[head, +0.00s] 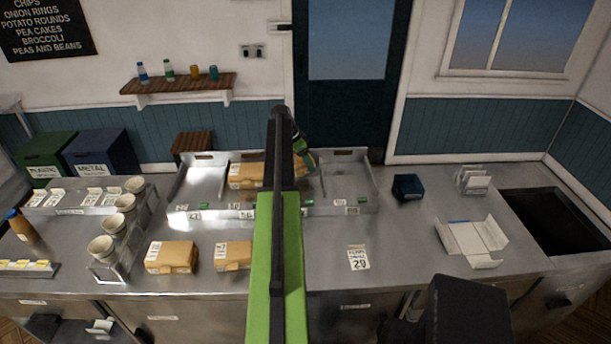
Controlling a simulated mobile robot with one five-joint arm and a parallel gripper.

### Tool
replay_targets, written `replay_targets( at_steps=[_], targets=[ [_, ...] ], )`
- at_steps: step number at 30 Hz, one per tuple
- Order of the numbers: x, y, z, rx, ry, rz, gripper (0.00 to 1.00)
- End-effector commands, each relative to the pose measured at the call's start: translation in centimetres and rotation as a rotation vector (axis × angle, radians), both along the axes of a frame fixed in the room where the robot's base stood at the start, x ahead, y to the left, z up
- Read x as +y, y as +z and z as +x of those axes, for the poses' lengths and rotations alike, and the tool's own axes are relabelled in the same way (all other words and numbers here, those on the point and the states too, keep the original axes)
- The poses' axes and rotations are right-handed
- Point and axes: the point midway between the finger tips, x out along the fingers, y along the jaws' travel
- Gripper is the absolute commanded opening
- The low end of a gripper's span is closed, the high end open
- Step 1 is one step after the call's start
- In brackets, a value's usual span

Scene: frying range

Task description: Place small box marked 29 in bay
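My arm crosses the middle of the head view, and my gripper (304,152) is mostly hidden behind it, over the back of the metal bay tray (352,181). A small patch of brown card (309,162) shows at the gripper; I cannot tell whether it is held. A brown box (246,176) lies in the bay left of my arm. Two more brown boxes, one on the left (171,257) and one partly behind my arm (233,256), sit on the front counter. Their numbers are too small to read. A ticket marked 29 (358,258) lies right of my arm.
Paper cups in a rack (112,250) and a brown bottle (21,226) stand at left. A dark blue container (407,187), an open white carton (471,240) and a stack of white cartons (474,181) are at right. Counter around the ticket is clear.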

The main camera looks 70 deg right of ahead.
Motion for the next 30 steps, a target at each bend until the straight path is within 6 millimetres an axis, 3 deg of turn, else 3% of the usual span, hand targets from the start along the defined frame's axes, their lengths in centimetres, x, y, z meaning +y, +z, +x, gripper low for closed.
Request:
replay_targets(
  at_steps=[4,10,21,22,27,30],
  targets=[
    [0.0,-0.8,-0.1,0.000,0.000,0.000,0.25],
    [0.0,-4.3,-0.1,0.001,0.000,0.001,0.25],
    [0.0,-4.3,-0.2,0.000,-0.001,0.000,0.25],
    [0.0,-4.3,-0.2,0.000,-0.001,0.000,0.73],
    [0.0,-4.2,-0.2,0.000,-0.001,0.000,0.94],
    [0.0,-4.2,-0.2,0.000,-0.001,0.000,0.94]
  ],
)
